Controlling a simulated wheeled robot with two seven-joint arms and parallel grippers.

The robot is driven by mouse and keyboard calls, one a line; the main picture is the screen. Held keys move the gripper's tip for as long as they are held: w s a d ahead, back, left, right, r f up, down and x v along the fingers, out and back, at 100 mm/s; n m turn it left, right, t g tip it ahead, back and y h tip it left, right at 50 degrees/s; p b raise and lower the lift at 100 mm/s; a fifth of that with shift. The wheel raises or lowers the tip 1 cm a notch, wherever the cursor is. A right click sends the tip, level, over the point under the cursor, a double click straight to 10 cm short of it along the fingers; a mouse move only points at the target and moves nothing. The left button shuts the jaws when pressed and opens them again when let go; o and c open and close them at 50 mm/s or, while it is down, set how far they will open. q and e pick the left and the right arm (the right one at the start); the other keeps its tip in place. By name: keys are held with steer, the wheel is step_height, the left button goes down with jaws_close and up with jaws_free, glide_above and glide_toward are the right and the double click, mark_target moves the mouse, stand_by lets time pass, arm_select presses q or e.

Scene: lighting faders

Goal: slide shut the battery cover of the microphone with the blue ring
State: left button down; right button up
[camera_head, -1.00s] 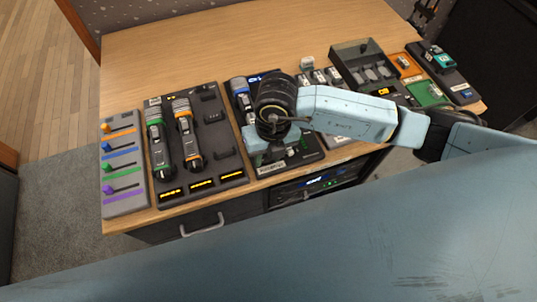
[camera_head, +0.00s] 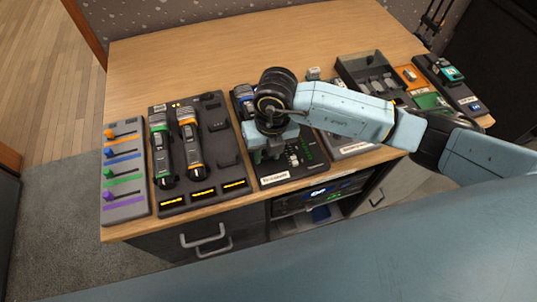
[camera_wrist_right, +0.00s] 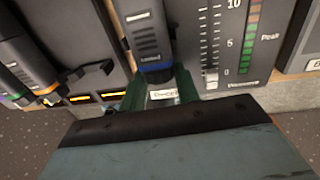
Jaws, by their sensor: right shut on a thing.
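The microphone with the blue ring (camera_head: 241,91) lies on a dark board in the middle of the table, its lower part hidden by my right arm. In the right wrist view its grey, ridged body (camera_wrist_right: 145,38) and blue band run down between my fingers. My right gripper (camera_head: 265,153) is over its lower end. The green fingers (camera_wrist_right: 161,88) are shut on the dark end piece, which looks to be the battery cover (camera_wrist_right: 159,75), mostly hidden. My left gripper is not in view.
A green-ringed microphone (camera_head: 162,150) and an orange-ringed one (camera_head: 190,145) lie on the board to the left, beside a fader panel (camera_head: 124,170). A level-meter panel (camera_wrist_right: 232,40) is close on the right. The table's back (camera_head: 200,55) is clear.

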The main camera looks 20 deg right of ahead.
steer(key=shift+w+b, duration=0.45)
steer(key=shift+w, duration=0.6)
steer(key=o, duration=1)
